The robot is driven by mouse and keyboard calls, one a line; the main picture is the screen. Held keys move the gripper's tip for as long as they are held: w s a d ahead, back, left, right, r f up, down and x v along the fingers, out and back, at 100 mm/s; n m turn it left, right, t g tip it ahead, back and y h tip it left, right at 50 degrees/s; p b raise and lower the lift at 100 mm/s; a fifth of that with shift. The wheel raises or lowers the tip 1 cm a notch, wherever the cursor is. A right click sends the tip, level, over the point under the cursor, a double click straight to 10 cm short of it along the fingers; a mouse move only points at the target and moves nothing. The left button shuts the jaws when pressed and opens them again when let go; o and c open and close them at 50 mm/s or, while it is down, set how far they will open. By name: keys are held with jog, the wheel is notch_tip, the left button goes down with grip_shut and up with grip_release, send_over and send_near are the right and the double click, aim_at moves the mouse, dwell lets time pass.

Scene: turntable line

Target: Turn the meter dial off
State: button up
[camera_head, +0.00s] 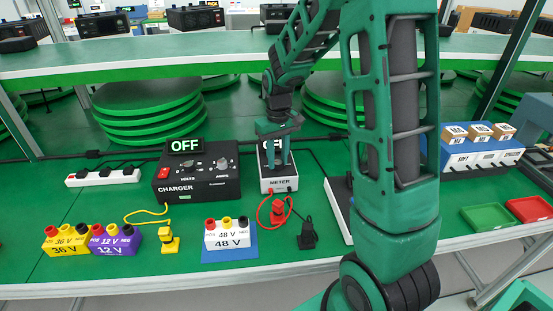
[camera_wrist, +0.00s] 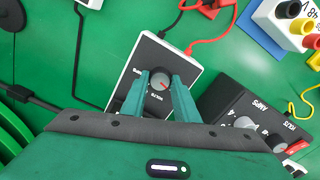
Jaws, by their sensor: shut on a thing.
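The meter (camera_head: 279,184) is a white box with a dark top panel, standing on the green bench right of the charger. Its black and red leads plug into its front. In the wrist view the meter (camera_wrist: 150,53) shows its round grey dial (camera_wrist: 160,82) with a red pointer mark. My gripper (camera_wrist: 160,80) points down over the meter, with one green finger on each side of the dial, shut on it. In the head view my gripper (camera_head: 275,163) hides the dial and covers part of the meter's lit display, so its full reading cannot be told.
The black charger (camera_head: 197,182) with a lit OFF sign (camera_head: 185,146) stands close on the left. A 48 V block (camera_head: 228,232), red clip (camera_head: 281,210) and black clip (camera_head: 308,235) lie in front. A green shelf (camera_head: 180,60) runs behind and above.

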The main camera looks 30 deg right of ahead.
aim_at(278, 162)
jog(key=shift+w, duration=0.1)
dwell(0.4)
jog(key=o, duration=1.1)
jog(key=shift+c, duration=0.2)
notch_tip(278, 162, up, 11)
jog(key=shift+f, duration=0.1)
jog(key=s+d+m, duration=0.2)
jog(key=s+m, duration=0.1)
jog(key=s, duration=1.2)
jog(key=s+d+m, duration=0.2)
jog(key=s+m, duration=0.1)
jog(key=s, duration=1.3)
jog(key=shift+d+f, duration=0.2)
jog(key=shift+f, duration=0.15)
